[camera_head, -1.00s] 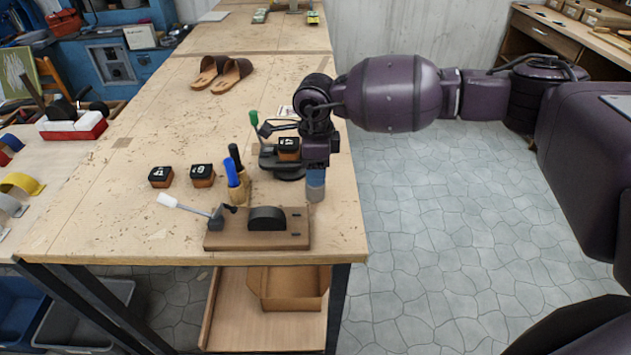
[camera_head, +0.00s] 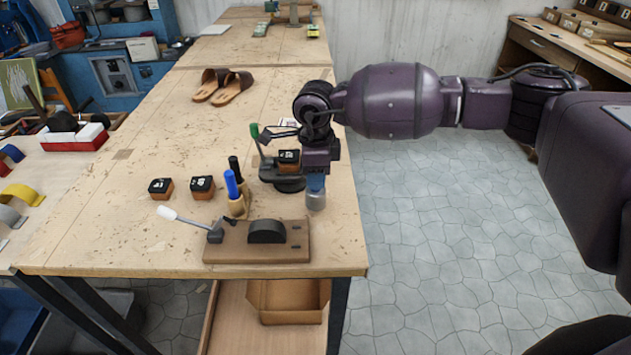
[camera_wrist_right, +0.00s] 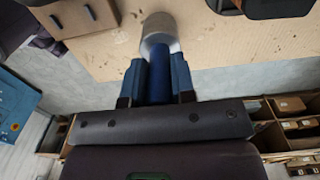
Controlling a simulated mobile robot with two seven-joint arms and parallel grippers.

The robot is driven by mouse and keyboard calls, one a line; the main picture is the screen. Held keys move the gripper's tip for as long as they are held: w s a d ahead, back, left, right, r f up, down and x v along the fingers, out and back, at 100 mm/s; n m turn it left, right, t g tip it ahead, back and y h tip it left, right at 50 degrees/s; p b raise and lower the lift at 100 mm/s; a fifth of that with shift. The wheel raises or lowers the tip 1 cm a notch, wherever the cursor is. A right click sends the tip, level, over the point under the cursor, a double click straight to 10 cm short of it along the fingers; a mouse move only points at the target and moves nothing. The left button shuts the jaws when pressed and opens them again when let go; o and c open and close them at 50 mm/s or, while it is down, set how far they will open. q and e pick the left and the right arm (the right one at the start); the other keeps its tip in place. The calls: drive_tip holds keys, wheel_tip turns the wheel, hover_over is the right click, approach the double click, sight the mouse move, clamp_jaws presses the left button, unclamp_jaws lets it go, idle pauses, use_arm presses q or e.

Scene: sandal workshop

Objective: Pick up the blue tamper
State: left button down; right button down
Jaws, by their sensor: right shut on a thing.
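The blue tamper (camera_head: 316,198) is a short grey metal cylinder with a blue handle. In the head view it is upright at the right edge of the wooden table, below my right gripper (camera_head: 315,178). In the right wrist view, my right gripper (camera_wrist_right: 158,80) has its two fingers on either side of the tamper's blue handle (camera_wrist_right: 161,65), shut on it. The metal end points away from the fingers. I cannot tell whether the tamper's base touches the tabletop. My left gripper is not in view.
Left of the tamper stand tools with a blue handle (camera_head: 231,184) and a black handle (camera_head: 234,164). A wooden board with a black block (camera_head: 267,231) lies in front. Two stamp blocks (camera_head: 202,185) and sandals (camera_head: 230,88) lie farther off. Floor is free at right.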

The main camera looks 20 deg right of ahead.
wheel_tip(320, 180, up, 19)
drive_tip(key=b, duration=0.1)
drive_tip(key=shift+f, duration=0.1)
